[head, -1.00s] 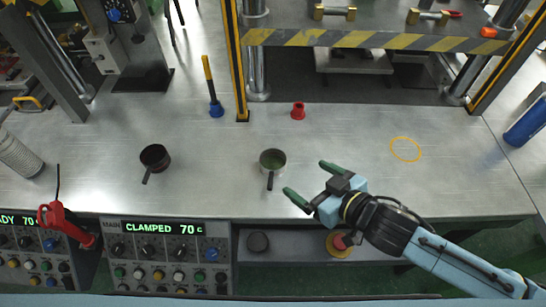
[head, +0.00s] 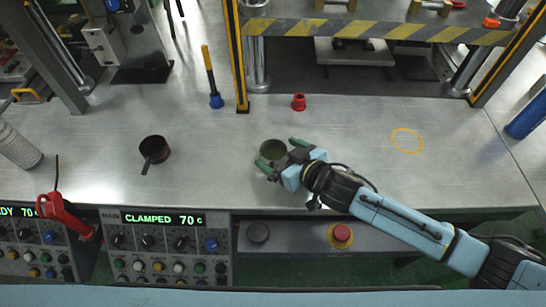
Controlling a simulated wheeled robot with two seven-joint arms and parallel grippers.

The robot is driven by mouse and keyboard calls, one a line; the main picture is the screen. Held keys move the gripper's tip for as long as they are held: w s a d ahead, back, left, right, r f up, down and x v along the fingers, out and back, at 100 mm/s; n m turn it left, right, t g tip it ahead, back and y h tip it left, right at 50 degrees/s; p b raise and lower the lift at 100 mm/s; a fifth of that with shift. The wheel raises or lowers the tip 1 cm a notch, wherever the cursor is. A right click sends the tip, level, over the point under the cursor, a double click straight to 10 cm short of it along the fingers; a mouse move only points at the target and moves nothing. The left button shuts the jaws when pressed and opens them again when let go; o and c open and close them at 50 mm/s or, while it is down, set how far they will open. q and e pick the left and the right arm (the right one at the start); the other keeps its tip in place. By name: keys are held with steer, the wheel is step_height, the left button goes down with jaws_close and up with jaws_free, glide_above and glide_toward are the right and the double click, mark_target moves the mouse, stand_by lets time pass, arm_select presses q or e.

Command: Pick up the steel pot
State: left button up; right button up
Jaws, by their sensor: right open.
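The steel pot (head: 271,150) stands on the metal worktop near the middle, its dark greenish inside showing. My right gripper (head: 278,154) is open at the pot's near right side. One green finger lies at the pot's near left edge and the other at its right. The pot's handle is hidden behind the gripper. I cannot tell whether the fingers touch the pot. A second, darker brown pot (head: 154,149) with its handle towards me stands further left. My left gripper is out of view.
A blue-based rod (head: 216,101) and a small red piece (head: 298,102) stand behind the pots. A yellow ring mark (head: 407,141) lies on clear worktop at right. A control panel reading CLAMPED 70 (head: 165,218) and a red button (head: 342,233) are at the front.

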steer(key=c, duration=1.1)
steer(key=shift+c, duration=0.2)
